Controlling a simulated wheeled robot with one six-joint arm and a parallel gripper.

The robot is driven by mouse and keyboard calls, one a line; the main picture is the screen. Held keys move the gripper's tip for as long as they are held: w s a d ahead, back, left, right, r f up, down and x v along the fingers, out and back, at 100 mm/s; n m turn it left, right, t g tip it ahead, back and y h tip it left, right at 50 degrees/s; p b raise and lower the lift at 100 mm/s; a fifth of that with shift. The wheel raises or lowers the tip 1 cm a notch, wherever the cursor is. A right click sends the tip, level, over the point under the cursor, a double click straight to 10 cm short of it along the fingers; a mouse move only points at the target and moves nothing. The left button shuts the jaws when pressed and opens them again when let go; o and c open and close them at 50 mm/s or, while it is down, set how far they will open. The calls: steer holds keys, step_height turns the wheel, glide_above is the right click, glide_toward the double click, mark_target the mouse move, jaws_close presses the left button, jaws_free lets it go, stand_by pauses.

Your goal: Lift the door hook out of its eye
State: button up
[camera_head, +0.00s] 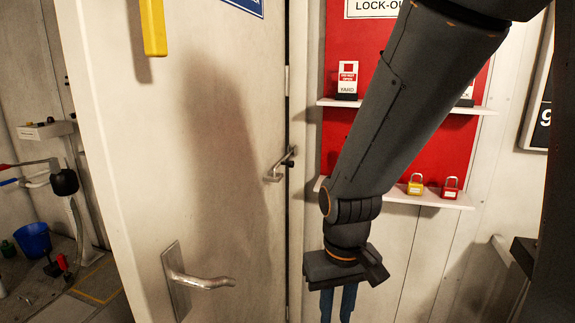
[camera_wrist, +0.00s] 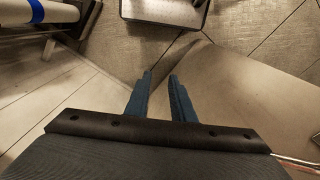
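The door hook (camera_head: 275,172) is a small metal bar on the white door (camera_head: 215,130). It slants up to a dark fitting (camera_head: 289,160) at the door's edge by the wall, where the eye seems to be; the picture is too small to show how it is seated. My gripper (camera_head: 338,305) hangs to the right of the hook and lower, in front of the wall, with its blue fingers pointing down. In the wrist view the two fingers (camera_wrist: 160,85) are apart with nothing between them. The hook cannot be made out in the wrist view.
A lever handle (camera_head: 200,282) sticks out low on the door. A red lock-out board (camera_head: 340,130) has shelves with a yellow padlock (camera_head: 415,184) and a red padlock (camera_head: 450,187) behind my arm. A blue bucket (camera_head: 33,239) stands on the floor at far left.

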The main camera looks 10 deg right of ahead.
steer(key=shift+r+p, duration=0.3)
steer(key=c, duration=0.4)
step_height(320, 180, up, 15)
steer(key=t+p, duration=0.2)
steer(key=p, duration=1.2)
steer(key=shift+f, duration=0.1)
jaws_close()
